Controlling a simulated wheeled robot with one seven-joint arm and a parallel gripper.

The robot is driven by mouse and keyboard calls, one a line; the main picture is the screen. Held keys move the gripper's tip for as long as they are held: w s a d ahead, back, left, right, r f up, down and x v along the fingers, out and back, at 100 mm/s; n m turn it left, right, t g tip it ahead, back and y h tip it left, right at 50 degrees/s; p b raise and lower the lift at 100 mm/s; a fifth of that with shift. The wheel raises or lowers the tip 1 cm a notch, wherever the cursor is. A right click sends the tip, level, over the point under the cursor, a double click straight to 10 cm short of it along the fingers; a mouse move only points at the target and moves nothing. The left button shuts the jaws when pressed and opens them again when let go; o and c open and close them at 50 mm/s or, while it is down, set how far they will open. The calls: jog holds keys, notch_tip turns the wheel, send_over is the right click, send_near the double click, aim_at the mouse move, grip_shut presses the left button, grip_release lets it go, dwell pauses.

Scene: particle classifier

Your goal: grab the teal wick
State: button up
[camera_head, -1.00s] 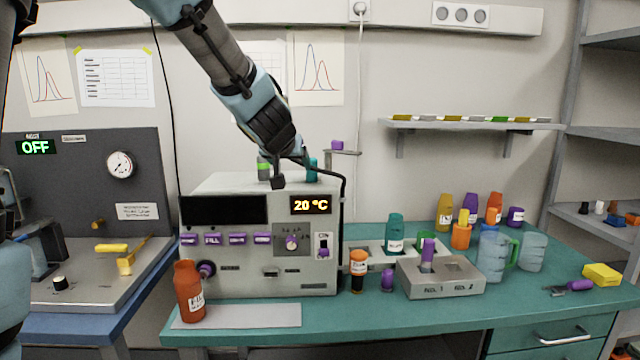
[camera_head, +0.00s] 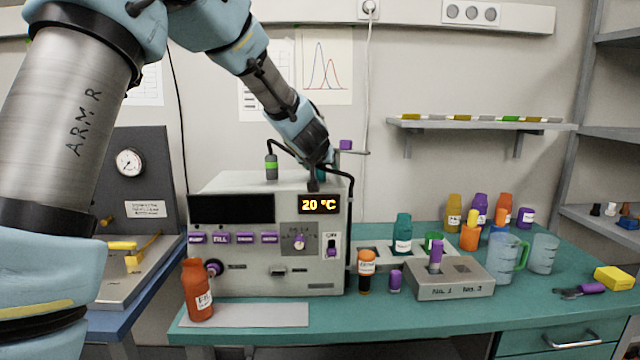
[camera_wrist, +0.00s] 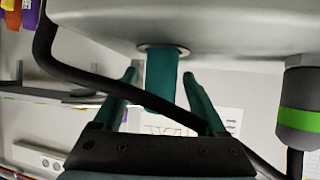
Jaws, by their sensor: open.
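The teal wick (camera_wrist: 161,82) stands in a round ringed hole in the top of the grey machine (camera_head: 240,272). In the wrist view it lies between the two fingers of my gripper (camera_wrist: 160,77). The jaws are open, with a gap visible on each side of the wick. A black cable crosses in front of its end. In the head view only a sliver of the teal wick (camera_head: 321,173) shows behind my gripper (camera_head: 316,183), which is low over the right part of the machine's top.
A grey plug with a green band (camera_wrist: 300,120) stands on the machine beside the wick, its black cable looping past my gripper. A small bracket (camera_head: 352,153) with a purple piece stands at the right. Bottles and a two-hole block (camera_head: 450,292) stand on the teal bench.

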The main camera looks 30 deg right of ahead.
jog(key=shift+w+d+f, duration=0.25)
jog(key=shift+w+d, duration=0.05)
jog(key=shift+w, duration=0.05)
grip_shut()
dwell(0.4)
